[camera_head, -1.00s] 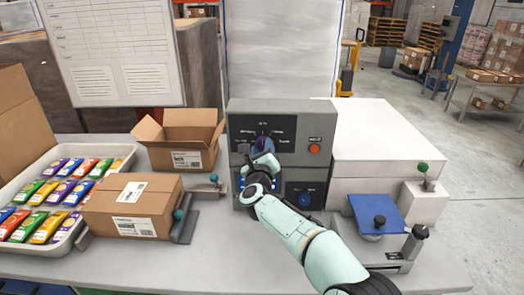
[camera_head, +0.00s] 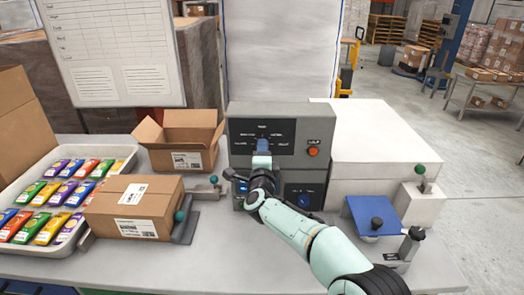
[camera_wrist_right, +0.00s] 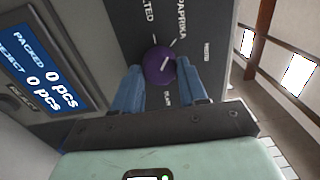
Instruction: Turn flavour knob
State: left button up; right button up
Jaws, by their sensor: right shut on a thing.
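The flavour knob (camera_wrist_right: 159,66) is purple and round, with a white pointer line, on the dark dial panel in the right wrist view. The line slants to the upper right, roughly towards the PAPRIKA label. My right gripper (camera_wrist_right: 160,82) has its two blue fingers on either side of the knob and is shut on it. In the head view my right gripper (camera_head: 262,149) is at the dial of the grey control box (camera_head: 312,127) and hides most of the knob. My left gripper is not in view.
The display (camera_wrist_right: 40,66) reads 0 pcs packed and rejected. Cardboard boxes (camera_head: 134,207) and a tray of packets (camera_head: 128,152) stand left, a white housing (camera_head: 385,140) right.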

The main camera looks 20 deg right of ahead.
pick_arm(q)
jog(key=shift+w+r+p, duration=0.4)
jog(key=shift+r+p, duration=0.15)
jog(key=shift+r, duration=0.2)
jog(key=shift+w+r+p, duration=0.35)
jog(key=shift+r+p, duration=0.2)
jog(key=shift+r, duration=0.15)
pick_arm(e)
jog(key=shift+r+n, duration=0.1)
jog(key=shift+n, duration=3.4)
jog(key=o, duration=1.1)
jog(key=shift+c, duration=0.2)
jog(key=shift+s, duration=0.15)
